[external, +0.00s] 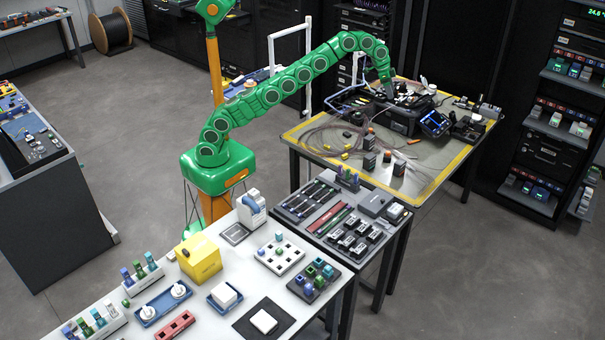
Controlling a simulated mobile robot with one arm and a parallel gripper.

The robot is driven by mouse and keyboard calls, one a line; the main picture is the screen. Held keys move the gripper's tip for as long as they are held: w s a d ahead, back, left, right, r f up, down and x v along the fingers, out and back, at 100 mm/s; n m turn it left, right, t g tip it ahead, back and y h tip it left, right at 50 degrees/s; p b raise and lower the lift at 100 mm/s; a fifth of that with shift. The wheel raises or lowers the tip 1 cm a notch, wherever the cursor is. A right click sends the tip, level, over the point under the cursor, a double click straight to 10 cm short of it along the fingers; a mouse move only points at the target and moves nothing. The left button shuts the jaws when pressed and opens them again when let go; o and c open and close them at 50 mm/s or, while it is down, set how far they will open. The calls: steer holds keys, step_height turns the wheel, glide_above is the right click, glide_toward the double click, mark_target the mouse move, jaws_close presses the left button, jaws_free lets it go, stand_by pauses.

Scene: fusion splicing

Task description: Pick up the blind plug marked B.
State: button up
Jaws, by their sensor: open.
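I cannot make out a plug marked B; any letters are too small to read here. Small blue and green plug-like pieces stand in a white rack (143,277) on the near white table, in a second rack (95,325) at the lower left, and in a dark tray (313,279). A white block (279,255) also holds small pieces. My gripper (390,94) is far from these, low over the black equipment on the yellow-edged table. It is open, and its fingertips are small and hard to see.
The white table (215,285) also carries a yellow box (199,258), a white block on a blue tray (224,295) and a red strip (175,326). A grey tool bench (330,215) adjoins it. The yellow-edged table (440,165) holds loose cables. Open floor lies at left.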

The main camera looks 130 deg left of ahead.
steer(key=f, duration=0.1)
glide_toward(386, 155)
steer(key=a+f, duration=0.1)
steer(key=f, duration=0.1)
steer(key=shift+w+x, duration=0.1)
steer(key=shift+x, duration=1.9)
steer(key=shift+w+x, duration=0.15)
steer(key=shift+x, duration=1.85)
steer(key=shift+a+r, duration=0.15)
steer(key=c, duration=1.2)
steer(key=shift+c, duration=0.2)
steer(key=shift+r, duration=0.1)
